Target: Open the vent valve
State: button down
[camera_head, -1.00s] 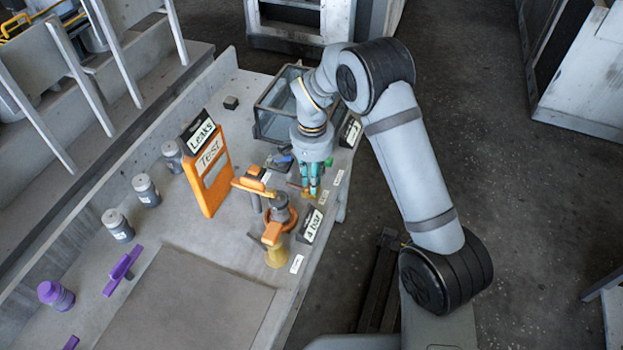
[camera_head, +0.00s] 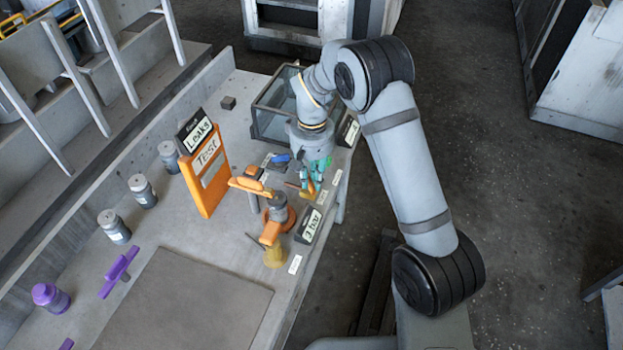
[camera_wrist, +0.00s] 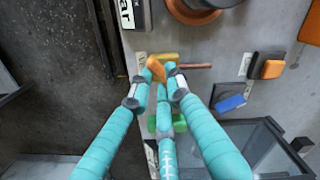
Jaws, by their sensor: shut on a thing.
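My gripper (camera_head: 311,184) is low over the right edge of the bench, pointing down. In the wrist view its turquoise fingers (camera_wrist: 158,80) are shut on a small orange handle (camera_wrist: 155,68). The handle sits at a short yellow fitting with a thin copper-coloured pipe (camera_wrist: 196,66) running right. No label near it can be read, so I cannot confirm it is the vent valve. The fingers partly hide the handle. A small display (camera_head: 309,226) beside it reads 3 bar.
A green part (camera_wrist: 178,124) lies just below the fingertips in the wrist view. A blue lever (camera_wrist: 230,103) and an orange block (camera_wrist: 271,68) are to the right. An orange Test board (camera_head: 205,178) stands left, and a glass-sided box (camera_head: 268,118) stands behind.

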jog(key=n, duration=0.4)
jog(key=shift+w, duration=0.2)
jog(key=shift+w+n+p, duration=0.1)
jog(key=shift+n+p, duration=0.2)
jog(key=shift+n, duration=1.6)
jog(key=c, duration=1.6)
grip_release()
jog(key=shift+c, duration=0.2)
jog(key=shift+r, duration=0.1)
notch_tip(320, 180, up, 12)
